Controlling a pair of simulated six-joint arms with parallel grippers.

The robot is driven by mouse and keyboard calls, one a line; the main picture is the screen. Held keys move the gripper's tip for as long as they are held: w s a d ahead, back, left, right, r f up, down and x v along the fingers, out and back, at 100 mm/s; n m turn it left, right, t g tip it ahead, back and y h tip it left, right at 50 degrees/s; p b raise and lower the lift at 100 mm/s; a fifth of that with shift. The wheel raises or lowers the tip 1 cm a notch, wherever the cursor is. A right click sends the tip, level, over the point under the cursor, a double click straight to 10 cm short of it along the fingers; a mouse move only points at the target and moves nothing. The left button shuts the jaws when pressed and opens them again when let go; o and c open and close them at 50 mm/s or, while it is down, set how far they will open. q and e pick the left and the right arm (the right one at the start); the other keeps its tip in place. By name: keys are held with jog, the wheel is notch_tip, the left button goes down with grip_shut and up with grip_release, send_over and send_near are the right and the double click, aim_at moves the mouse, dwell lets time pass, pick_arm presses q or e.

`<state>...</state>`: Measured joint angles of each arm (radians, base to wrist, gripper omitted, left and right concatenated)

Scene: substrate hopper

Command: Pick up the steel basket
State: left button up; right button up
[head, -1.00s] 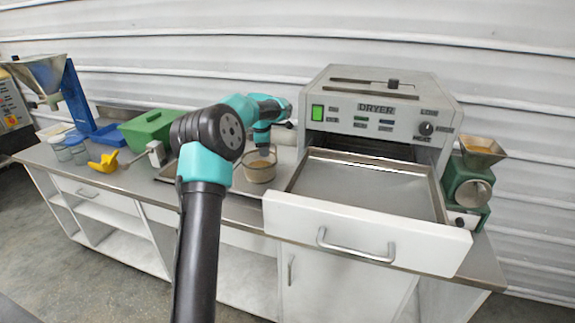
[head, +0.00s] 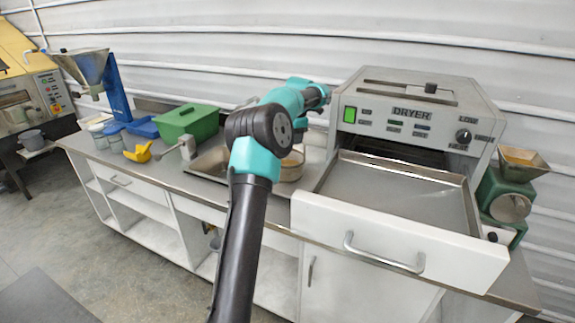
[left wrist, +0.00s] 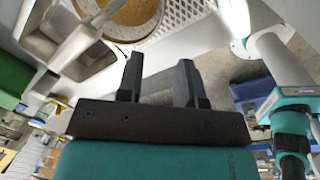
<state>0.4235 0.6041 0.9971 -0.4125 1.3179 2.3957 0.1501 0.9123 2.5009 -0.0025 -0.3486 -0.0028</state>
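A round, pale vessel with brown contents, which looks like the steel basket (head: 292,168), stands on the worktop left of the dryer in the head view. It is partly hidden behind my left arm. In the left wrist view its round rim and brown contents show at the top edge, cut off by the frame (left wrist: 130,14). My left gripper (left wrist: 160,76) is open and empty, its two dark fingers apart and clear of the vessel. In the head view the fingers are hard to make out beside my arm. My right gripper is not in view.
The dryer (head: 410,112) stands right of the vessel, with its tray drawer (head: 395,240) pulled out. A sink (head: 208,162) is to the left, then a green box (head: 187,122), a yellow scoop (head: 138,153) and a blue hopper stand (head: 117,88). A green grinder (head: 508,195) is far right.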

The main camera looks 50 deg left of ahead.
pick_arm(q)
send_over(293, 166)
notch_tip(293, 166, down, 8)
jog(key=shift+d+f, duration=0.15)
jog(key=shift+d, duration=0.15)
jog(key=f, duration=0.5)
jog(key=shift+w+a+f, duration=0.15)
jog(key=shift+a+f, duration=0.2)
jog(key=shift+f, duration=0.05)
grip_shut()
dwell(0.3)
jog(key=shift+r, duration=0.1)
